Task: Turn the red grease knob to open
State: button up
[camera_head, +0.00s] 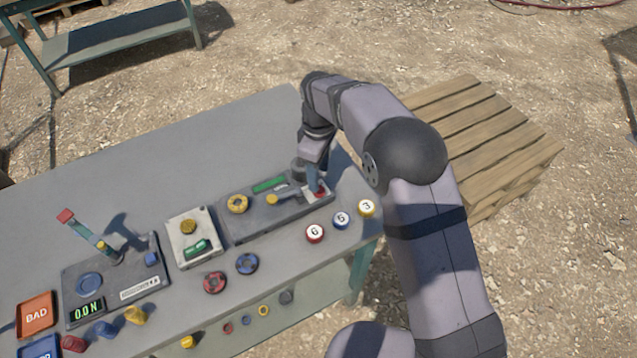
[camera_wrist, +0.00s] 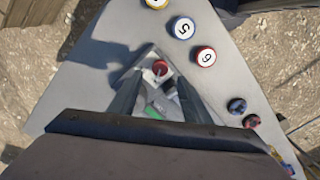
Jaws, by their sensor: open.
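The red knob (camera_wrist: 160,68) is small and round, on a pale plate at the end of a long grey panel. In the head view the red knob (camera_head: 320,191) shows partly, at the panel's right end. My gripper (camera_wrist: 158,84) is open, with one finger to each side of the knob in the wrist view. In the head view my gripper (camera_head: 315,180) points down over that end of the panel and hides part of the knob. I cannot tell whether the fingers touch it.
The grey panel (camera_head: 250,222) also carries a yellow knob (camera_head: 237,203) and a green display (camera_head: 269,185). Numbered red, blue and yellow buttons (camera_head: 341,220) lie to its right, near the table's edge (camera_head: 375,245). A pale box (camera_head: 193,239) and a dark lever panel (camera_head: 115,278) stand left.

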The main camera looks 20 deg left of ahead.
aim_at(319, 193)
jog(key=shift+f+p, duration=0.95)
jog(key=shift+f, duration=1.85)
jog(key=shift+c, duration=0.6)
jog(key=c, duration=0.9)
